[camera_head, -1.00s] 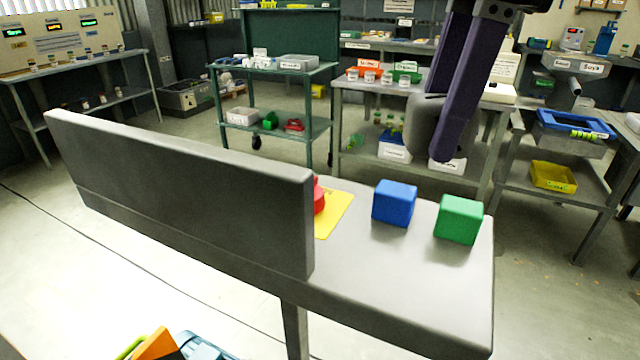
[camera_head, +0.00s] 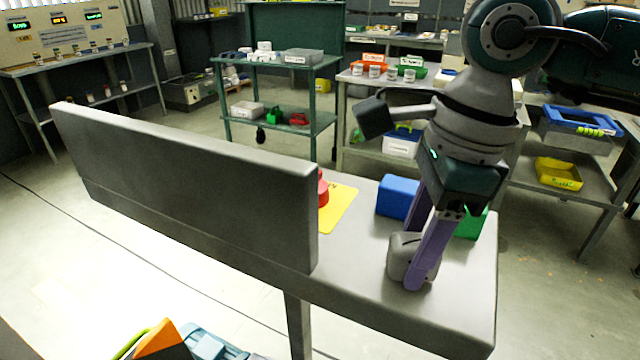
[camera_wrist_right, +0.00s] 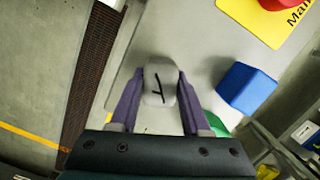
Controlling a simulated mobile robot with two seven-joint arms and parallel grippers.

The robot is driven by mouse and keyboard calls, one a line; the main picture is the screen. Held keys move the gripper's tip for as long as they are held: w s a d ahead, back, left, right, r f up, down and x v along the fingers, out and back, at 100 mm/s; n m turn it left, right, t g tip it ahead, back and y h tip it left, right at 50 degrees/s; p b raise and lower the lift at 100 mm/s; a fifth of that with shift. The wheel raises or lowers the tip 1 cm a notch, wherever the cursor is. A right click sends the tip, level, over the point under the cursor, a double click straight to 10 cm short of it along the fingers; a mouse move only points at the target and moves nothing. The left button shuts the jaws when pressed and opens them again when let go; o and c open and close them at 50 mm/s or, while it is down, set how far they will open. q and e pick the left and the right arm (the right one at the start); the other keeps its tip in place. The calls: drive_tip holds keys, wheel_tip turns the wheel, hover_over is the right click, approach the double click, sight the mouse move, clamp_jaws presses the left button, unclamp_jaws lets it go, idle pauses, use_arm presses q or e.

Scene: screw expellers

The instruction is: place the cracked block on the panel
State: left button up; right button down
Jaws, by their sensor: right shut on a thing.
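The cracked block (camera_head: 398,257) is grey with rounded edges. Its dark crack mark shows in the right wrist view (camera_wrist_right: 158,88). My right gripper (camera_head: 414,270) is shut on it, one purple finger on each side. The block is low at the table's near right part; whether it touches the tabletop I cannot tell. A yellow panel (camera_head: 341,203) with partly visible lettering lies flat on the table, left of the block and farther back, and also shows in the right wrist view (camera_wrist_right: 262,22). The grey upright board partly hides it in the head view. My left gripper is not in view.
A red piece (camera_head: 323,188) sits on the yellow panel. A blue block (camera_head: 396,196) and a green block (camera_head: 471,224) stand behind my right gripper. The grey upright board (camera_head: 190,185) stands along the table's left part. The tabletop (camera_head: 350,265) left of the gripper is clear.

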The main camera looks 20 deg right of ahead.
drive_tip(key=shift+f, duration=0.15)
drive_tip(key=shift+c, duration=1.8)
unclamp_jaws()
wheel_tip(320, 180, up, 12)
drive_tip(key=d, duration=0.1)
drive_tip(key=shift+s+d+b, duration=0.3)
drive_tip(key=shift+s, duration=0.1)
